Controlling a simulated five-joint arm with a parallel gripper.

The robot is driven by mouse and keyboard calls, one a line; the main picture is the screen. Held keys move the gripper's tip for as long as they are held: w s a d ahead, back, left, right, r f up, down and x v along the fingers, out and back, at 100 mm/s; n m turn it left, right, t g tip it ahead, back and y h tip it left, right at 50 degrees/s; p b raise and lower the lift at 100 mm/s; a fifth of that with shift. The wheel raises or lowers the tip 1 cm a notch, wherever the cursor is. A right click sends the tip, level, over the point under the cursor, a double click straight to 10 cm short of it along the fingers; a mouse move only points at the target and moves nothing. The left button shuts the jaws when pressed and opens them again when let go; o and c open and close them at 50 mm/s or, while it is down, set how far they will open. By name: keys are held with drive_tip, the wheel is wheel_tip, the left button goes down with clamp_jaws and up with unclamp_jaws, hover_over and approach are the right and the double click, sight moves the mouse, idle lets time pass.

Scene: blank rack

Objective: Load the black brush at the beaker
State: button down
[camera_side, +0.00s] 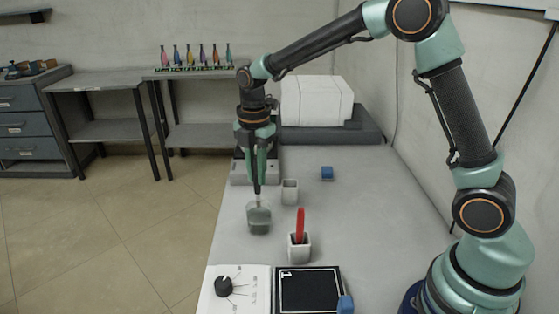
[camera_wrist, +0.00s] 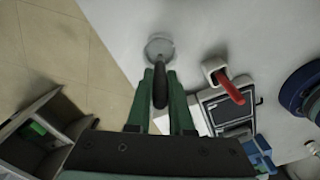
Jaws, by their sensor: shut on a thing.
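My gripper (camera_side: 257,176) is shut on the black brush and holds it upright, pointing down. In the wrist view, the dark handle of the black brush (camera_wrist: 160,90) shows between my green fingers. A clear beaker (camera_side: 259,219) stands near the left edge of the table, directly below my gripper. It also shows in the wrist view (camera_wrist: 159,47), at the far end of the brush. The brush's lower end is at the beaker's mouth or inside; I cannot tell how deep, and the bristles are hidden.
A white holder (camera_side: 300,250) with a red brush (camera_side: 300,224) stands right of the beaker. An empty-looking white holder (camera_side: 290,191) is behind. A black panel (camera_side: 306,290), a dial card (camera_side: 243,297) and blue cubes (camera_side: 327,173) lie around. White blocks (camera_side: 317,100) stand at the back.

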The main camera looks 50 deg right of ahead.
drive_tip(key=shift+r, duration=2.05)
idle(0.6)
drive_tip(key=shift+r, duration=2)
